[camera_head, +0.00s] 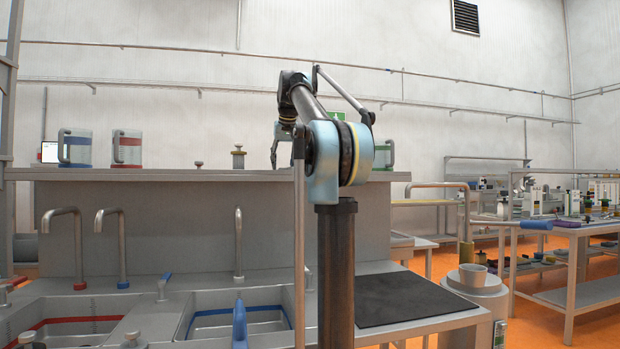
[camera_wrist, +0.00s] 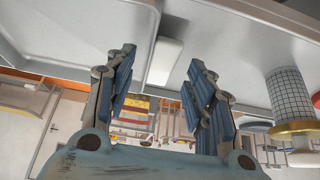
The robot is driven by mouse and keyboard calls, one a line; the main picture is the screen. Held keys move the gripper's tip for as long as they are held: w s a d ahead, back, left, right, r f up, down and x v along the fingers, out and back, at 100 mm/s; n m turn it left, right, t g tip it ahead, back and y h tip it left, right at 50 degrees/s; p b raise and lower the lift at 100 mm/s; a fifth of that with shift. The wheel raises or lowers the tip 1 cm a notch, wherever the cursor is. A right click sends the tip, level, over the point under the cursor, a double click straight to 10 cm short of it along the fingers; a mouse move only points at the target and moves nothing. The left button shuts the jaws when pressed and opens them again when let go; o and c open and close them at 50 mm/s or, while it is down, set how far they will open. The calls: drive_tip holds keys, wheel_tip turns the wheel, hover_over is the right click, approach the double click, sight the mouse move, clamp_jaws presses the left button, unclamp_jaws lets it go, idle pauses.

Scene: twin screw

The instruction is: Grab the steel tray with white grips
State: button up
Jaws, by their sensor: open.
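In the wrist view a grey metal tray (camera_wrist: 75,32) with a raised rim fills the upper left. A white block that looks like one of its grips (camera_wrist: 165,58) lies by its right edge. My gripper (camera_wrist: 162,72) is open, its blue-padded fingers on either side of the white block in the picture. No contact shows, and I cannot tell the depth between them. Only part of the tray is in this view. In the head view my gripper (camera_head: 279,148) hangs by the raised ledge, partly behind my arm; I cannot make out the tray there.
The raised ledge (camera_head: 200,174) carries a blue-banded jug (camera_head: 75,148), a red-banded jug (camera_head: 127,149) and a small metal knob-topped piece (camera_head: 238,158). Below are sinks with tall taps (camera_head: 239,245). A black mat (camera_head: 405,299) lies on the counter at right. A gridded cylinder (camera_wrist: 290,98) stands right of my fingers.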

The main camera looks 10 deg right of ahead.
drive_tip(key=shift+x, duration=0.8)
clamp_jaws()
drive_tip(key=shift+r, duration=0.1)
